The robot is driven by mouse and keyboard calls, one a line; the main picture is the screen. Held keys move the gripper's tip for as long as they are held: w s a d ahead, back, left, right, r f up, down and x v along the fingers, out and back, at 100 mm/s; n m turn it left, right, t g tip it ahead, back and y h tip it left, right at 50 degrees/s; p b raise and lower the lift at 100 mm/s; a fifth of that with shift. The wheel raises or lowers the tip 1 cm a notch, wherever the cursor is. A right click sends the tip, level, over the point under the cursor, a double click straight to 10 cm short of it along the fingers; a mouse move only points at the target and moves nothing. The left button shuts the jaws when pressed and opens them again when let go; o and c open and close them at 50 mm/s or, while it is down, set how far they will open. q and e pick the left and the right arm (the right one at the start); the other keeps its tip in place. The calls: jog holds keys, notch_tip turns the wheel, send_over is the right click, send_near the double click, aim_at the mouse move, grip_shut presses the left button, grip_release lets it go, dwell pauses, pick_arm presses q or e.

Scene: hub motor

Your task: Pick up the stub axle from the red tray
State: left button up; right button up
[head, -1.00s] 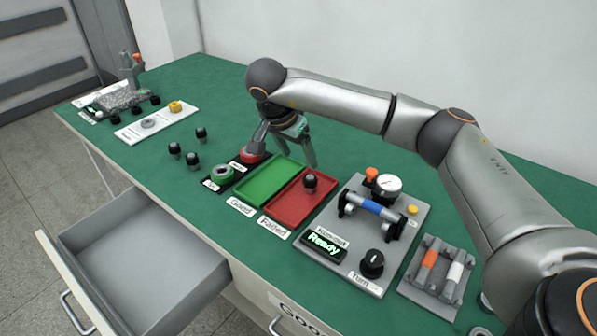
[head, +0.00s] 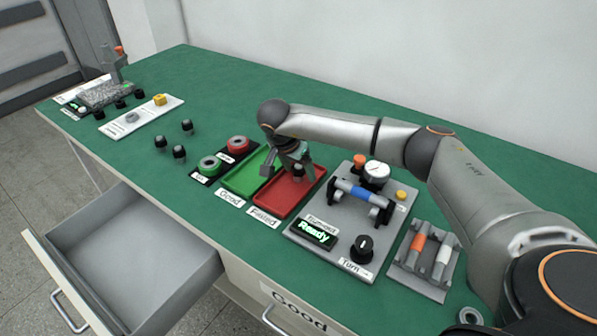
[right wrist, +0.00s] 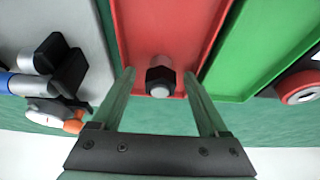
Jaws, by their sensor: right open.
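The stub axle (right wrist: 160,78), a short dark hex part with a light metal end, stands in the red tray (right wrist: 172,22) in the right wrist view. In the head view the stub axle (head: 298,171) shows partly between my right gripper's fingers, over the red tray (head: 272,203). My right gripper (right wrist: 160,85) is open, with one finger on either side of the stub axle and a gap on both sides. In the head view my right gripper (head: 288,170) hangs over the far part of the tray. My left gripper is not in view.
The green tray (head: 240,181) adjoins the red tray on the left. A grey fixture with a gauge (head: 376,174) and a blue-banded shaft (head: 356,192) stands close on the right. Several dark parts (head: 179,153) stand on the table at left. An open drawer (head: 130,255) juts out in front.

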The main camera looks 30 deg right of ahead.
jog(key=shift+c, duration=0.2)
grip_shut()
dwell(0.5)
